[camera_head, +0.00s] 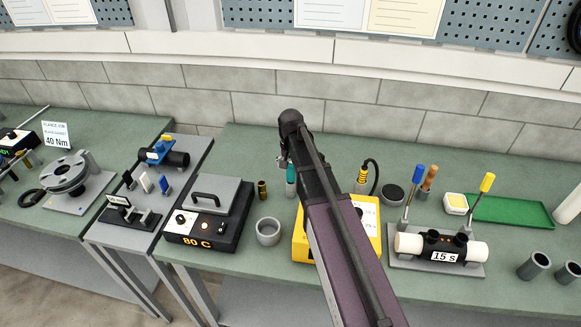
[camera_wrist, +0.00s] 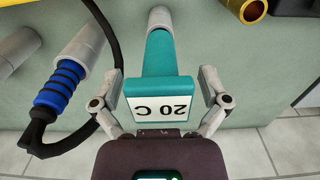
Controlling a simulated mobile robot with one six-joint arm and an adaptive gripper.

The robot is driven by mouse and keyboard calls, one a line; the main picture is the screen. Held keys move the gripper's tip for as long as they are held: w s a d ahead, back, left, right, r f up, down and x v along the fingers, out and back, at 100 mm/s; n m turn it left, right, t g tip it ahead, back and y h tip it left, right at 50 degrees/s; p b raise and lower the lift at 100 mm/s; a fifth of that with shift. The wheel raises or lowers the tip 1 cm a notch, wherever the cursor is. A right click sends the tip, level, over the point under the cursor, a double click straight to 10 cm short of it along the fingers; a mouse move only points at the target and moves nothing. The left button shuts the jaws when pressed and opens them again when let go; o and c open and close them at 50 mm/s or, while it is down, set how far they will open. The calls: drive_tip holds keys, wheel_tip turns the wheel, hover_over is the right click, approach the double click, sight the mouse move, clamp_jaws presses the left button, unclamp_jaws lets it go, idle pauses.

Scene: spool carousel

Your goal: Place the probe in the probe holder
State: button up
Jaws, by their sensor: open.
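A teal piece (camera_wrist: 160,62) with a white "20 C" label stands between the fingers of my gripper (camera_wrist: 162,88) in the wrist view, its grey end at the top. The fingers are open, with a small gap on each side. The teal piece (camera_head: 291,181) also shows beside my arm in the head view. A blue-and-black ribbed handle (camera_wrist: 61,87) on a black cable sits at a grey tube (camera_wrist: 82,48), left of my gripper. A yellow-and-black handle (camera_head: 362,181) with a cable stands right of my arm. I cannot tell which is the probe.
A yellow box (camera_head: 370,232) lies partly hidden under my arm. A grey cup (camera_head: 268,232), a brass cylinder (camera_head: 262,189) and a black heater marked "80 C" (camera_head: 207,228) stand to its left.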

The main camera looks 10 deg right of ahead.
drive_tip(key=shift+r, duration=0.1)
wheel_tip(320, 180, up, 12)
drive_tip(key=p, duration=1.2)
idle(0.3)
drive_tip(key=shift+s, duration=0.1)
idle(0.5)
drive_tip(key=s+n, duration=0.4)
drive_tip(key=s, duration=1.5)
